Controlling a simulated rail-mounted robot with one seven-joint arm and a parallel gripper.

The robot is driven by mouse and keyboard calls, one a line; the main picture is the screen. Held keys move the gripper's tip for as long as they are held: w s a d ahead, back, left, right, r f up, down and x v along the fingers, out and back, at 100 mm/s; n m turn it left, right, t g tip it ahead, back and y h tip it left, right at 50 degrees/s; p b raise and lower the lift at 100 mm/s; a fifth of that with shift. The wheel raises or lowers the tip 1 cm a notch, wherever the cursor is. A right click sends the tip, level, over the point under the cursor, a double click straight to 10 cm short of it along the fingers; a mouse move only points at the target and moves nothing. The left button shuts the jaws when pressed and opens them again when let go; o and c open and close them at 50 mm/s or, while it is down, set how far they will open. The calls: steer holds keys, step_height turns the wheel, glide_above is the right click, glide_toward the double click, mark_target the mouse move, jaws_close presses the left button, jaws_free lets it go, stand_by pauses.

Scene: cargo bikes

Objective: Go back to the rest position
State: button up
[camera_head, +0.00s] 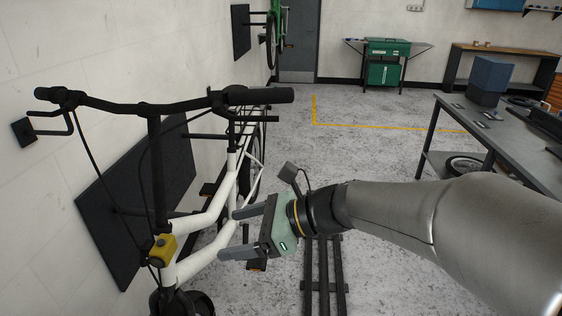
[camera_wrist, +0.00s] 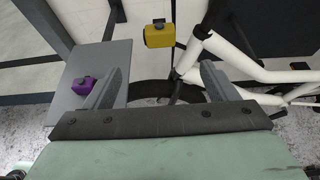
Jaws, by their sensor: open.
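My gripper (camera_head: 240,233) is in front of the white cargo bike (camera_head: 205,222), at the height of its frame tubes. Its two grey fingers are spread apart and nothing shows between them. In the wrist view my gripper (camera_wrist: 158,90) is also open and empty, with the bike's white tubes (camera_wrist: 222,52) beyond it. A yellow block-like part (camera_head: 162,249) sits on the bike's front, and it also shows in the wrist view (camera_wrist: 158,36). A purple block (camera_wrist: 83,86) lies on a grey plate (camera_wrist: 92,60) left of the fingers.
Black handlebars (camera_head: 150,107) stand left of my arm. A dark rail (camera_head: 323,275) lies on the floor below my gripper. A workbench (camera_head: 500,135) with a blue-grey box (camera_head: 490,80) is at right. A green cabinet (camera_head: 386,62) stands behind. The floor between is clear.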

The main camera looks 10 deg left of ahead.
steer(key=s+d+f+n+h, duration=0.3)
steer(key=d+n, duration=0.3)
steer(key=d, duration=0.3)
steer(key=s+d+f+n+h, duration=0.4)
steer(key=d+f+n+h, duration=0.1)
steer(key=d, duration=0.4)
steer(key=s+d+f+n+t+h, duration=0.1)
steer(key=s+d+f+n+h, duration=0.2)
steer(key=d, duration=0.7)
step_height(320, 180, down, 3)
steer(key=n+h, duration=0.2)
steer(key=n, duration=0.1)
steer(key=shift+s+r+n, duration=0.15)
steer(key=shift+s+n, duration=0.05)
steer(key=shift+n, duration=0.1)
steer(key=shift+c, duration=0.3)
